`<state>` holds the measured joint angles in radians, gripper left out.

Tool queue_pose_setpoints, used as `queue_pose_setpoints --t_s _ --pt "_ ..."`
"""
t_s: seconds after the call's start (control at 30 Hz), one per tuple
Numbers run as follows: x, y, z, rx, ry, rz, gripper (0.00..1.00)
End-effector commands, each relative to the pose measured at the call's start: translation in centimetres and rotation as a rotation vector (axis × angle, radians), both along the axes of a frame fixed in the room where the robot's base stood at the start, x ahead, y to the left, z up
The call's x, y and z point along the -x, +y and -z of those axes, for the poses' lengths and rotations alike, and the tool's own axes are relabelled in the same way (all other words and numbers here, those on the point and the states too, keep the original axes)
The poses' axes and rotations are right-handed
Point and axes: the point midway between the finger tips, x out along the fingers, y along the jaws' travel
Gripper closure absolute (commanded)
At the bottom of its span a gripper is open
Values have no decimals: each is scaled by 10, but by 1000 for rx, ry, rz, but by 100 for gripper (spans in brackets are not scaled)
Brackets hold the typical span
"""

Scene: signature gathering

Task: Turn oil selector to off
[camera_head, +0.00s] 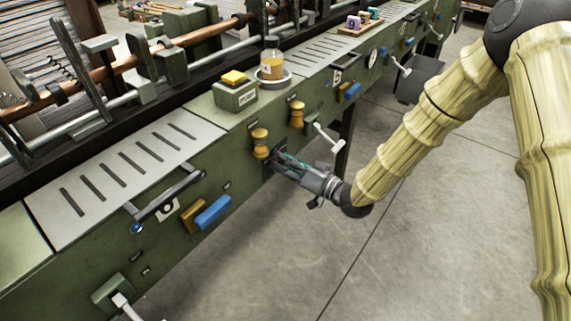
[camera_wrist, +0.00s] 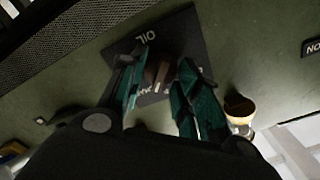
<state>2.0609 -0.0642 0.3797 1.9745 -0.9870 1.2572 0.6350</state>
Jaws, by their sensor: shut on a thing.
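The oil selector is a dark square plate (camera_wrist: 192,30) with pale lettering reading OIL, on the green machine's front panel in the wrist view. A brown knob (camera_wrist: 158,74) stands at its middle. My gripper (camera_wrist: 160,85) has its teal fingers on either side of this knob and is shut on it. The fingers hide the knob's sides and part of the lower lettering, so its exact setting cannot be told. In the head view my gripper (camera_head: 279,160) reaches the front panel just below a brass oil cup, and the selector is mostly hidden behind it.
Brass cups (camera_head: 260,143) stick out close above my gripper. A white crank handle (camera_head: 328,139) juts out to its right. A bottle (camera_head: 271,60) stands in a dish on the machine top. The floor in front is clear around my arm.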

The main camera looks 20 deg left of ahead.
Motion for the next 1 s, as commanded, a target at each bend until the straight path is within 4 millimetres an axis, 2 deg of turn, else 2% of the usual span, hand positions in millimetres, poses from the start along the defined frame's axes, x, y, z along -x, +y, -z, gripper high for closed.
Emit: queue_pose_setpoints --t_s 0.6,1.0 --pt "1 0 1 177 -486 -1 91" --pt "1 1 0 236 -649 0 91"
